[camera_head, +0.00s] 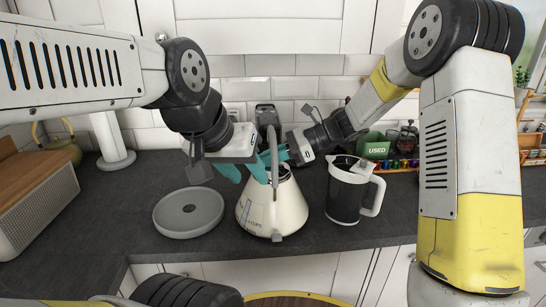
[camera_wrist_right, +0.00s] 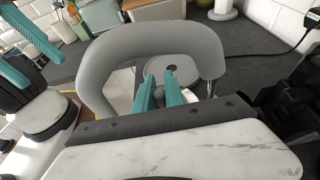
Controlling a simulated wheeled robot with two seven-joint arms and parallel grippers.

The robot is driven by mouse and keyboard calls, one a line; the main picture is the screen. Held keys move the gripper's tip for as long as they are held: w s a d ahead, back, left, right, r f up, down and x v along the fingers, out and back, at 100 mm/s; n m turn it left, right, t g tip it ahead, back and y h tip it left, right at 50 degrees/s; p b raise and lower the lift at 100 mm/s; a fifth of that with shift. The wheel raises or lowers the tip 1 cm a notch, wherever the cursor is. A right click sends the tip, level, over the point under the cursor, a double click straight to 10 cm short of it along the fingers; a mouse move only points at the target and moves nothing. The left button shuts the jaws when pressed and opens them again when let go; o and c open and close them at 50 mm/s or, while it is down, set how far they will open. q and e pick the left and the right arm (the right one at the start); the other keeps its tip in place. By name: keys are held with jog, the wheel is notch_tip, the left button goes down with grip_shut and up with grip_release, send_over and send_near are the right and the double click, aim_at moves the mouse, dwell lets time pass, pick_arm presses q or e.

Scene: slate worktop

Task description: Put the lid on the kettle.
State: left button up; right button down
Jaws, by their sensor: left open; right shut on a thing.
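The cream kettle (camera_head: 262,213) stands upright on the worktop, its grey handle (camera_head: 275,140) arching over its mouth. The handle also loops large across the right wrist view (camera_wrist_right: 150,38). My right gripper (camera_head: 271,157) reaches in from the right under the handle, just above the mouth. Its teal fingers (camera_wrist_right: 160,93) are shut on what seems to be the lid, mostly hidden; a small pale knob-like part (camera_wrist_right: 187,95) shows beside the fingertips. My left gripper (camera_head: 244,172) is open at the kettle's left, its fingers close to the handle; I cannot tell whether they touch.
A round grey base (camera_head: 188,222) lies left of the kettle. A dark jug with a white handle (camera_head: 346,196) stands close on the right. A wooden-topped bin (camera_head: 45,205) is far left. The worktop's front edge is near the kettle.

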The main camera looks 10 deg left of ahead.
jog(key=shift+f, duration=0.15)
dwell(0.5)
jog(key=c, duration=1.3)
grip_release()
jog(key=shift+c, duration=0.2)
jog(key=shift+o, duration=0.4)
jog(key=o, duration=0.3)
jog(key=shift+d, duration=0.1)
jog(key=shift+v, duration=4.4)
